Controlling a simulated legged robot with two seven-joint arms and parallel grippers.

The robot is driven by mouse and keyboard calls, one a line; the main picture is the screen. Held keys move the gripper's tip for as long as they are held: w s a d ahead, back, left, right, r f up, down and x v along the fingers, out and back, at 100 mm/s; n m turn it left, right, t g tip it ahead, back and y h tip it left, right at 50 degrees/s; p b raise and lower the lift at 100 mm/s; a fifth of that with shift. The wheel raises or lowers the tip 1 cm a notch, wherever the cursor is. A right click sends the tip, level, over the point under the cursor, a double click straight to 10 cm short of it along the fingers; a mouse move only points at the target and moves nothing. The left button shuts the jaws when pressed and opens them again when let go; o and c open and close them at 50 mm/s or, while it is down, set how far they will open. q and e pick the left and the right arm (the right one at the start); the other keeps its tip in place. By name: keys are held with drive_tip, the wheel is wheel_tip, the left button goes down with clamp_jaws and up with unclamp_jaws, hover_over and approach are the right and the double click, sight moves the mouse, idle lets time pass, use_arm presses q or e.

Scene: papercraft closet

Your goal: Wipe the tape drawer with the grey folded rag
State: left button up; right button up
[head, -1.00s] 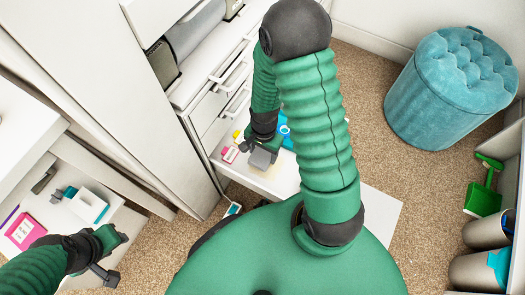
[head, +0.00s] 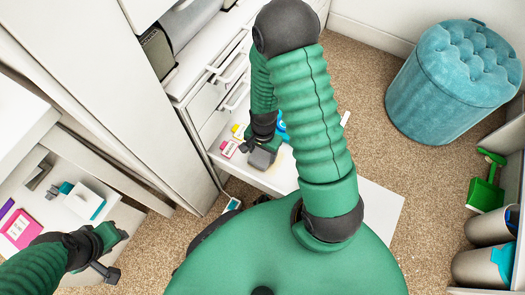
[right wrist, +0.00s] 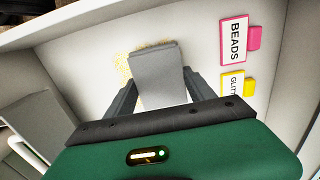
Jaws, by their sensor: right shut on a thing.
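The grey folded rag (right wrist: 160,72) is held between the fingers of my right gripper (right wrist: 157,95) in the right wrist view. It lies over the pale floor of the open drawer (right wrist: 95,35), with yellowish specks around its left and upper edges. In the head view, my right gripper (head: 264,148) and the rag (head: 262,159) are inside this drawer (head: 250,178), partly behind my arm. A blue round item (head: 281,126), perhaps tape, shows beside the gripper. My left gripper (head: 112,255) hangs at the lower left; its jaw gap is unclear.
A pink BEADS label (right wrist: 233,41) and a yellow GLITTER label (right wrist: 232,86) lie right of the rag. Another open drawer (head: 130,222) at left holds a pink box (head: 22,229). A teal ottoman (head: 455,85) and green dustpan (head: 486,193) stand right.

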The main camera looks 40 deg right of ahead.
drive_tip(key=shift+f+b, duration=0.35)
drive_tip(key=shift+f, duration=0.2)
drive_tip(key=o, duration=0.9)
drive_tip(key=shift+r+p, duration=0.4)
drive_tip(key=shift+p, duration=0.2)
drive_tip(key=c, duration=1)
